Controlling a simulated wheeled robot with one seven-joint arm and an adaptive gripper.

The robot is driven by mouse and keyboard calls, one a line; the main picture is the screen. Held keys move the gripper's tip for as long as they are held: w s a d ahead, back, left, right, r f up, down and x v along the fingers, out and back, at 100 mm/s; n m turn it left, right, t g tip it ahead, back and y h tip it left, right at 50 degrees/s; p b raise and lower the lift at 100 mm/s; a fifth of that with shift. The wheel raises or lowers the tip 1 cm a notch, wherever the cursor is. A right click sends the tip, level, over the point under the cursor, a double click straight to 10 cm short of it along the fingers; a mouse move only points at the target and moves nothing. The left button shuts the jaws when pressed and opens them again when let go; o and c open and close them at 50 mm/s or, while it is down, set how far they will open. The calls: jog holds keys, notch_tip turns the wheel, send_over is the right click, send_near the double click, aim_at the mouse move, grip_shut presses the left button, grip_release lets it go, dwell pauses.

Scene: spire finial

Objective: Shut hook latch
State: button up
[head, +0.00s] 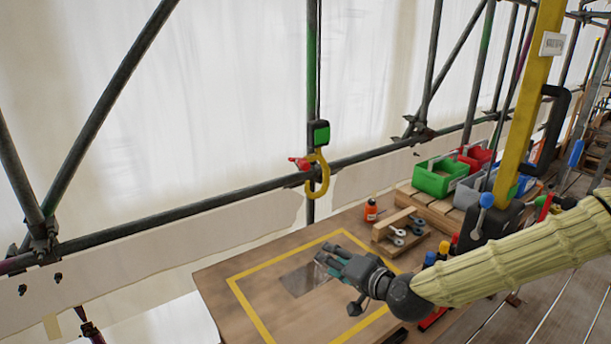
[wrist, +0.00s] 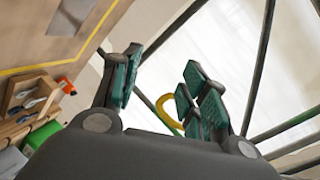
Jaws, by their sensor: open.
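A yellow hook (head: 318,178) hangs in the head view from a green and black block (head: 321,133) on a thin line, in front of the scaffold rail. A red latch piece (head: 300,163) sits at the hook's upper left; I cannot tell its exact position across the hook's mouth. My gripper (head: 326,261) is open and empty, over the table below the hook and apart from it. In the wrist view, the teal finger pads (wrist: 160,92) stand wide apart. Part of the yellow hook (wrist: 167,112) shows beyond them, partly hidden by a finger.
The wooden table (head: 215,280) has a yellow taped square and a grey plate. An orange bottle (head: 371,210), a wooden block with metal parts (head: 397,228), and green (head: 438,178) and red bins stand at right. Scaffold pipes run behind the hook. A yellow post (head: 530,90) rises at right.

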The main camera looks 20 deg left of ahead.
aim_at(307, 167)
jog(key=w+a+r+t+y, duration=0.1)
jog(key=w+r, duration=0.1)
jog(key=r, duration=0.7)
jog(key=w+a+r+t+y, duration=0.1)
jog(key=w+r+y, duration=0.1)
jog(key=r, duration=0.8)
jog(key=p+x, duration=0.5)
jog(key=x, duration=0.5)
jog(key=shift+w+a+f, duration=0.15)
jog(key=shift+w+a, duration=0.05)
jog(key=shift+w, duration=0.2)
jog(key=shift+c, duration=0.4)
grip_shut()
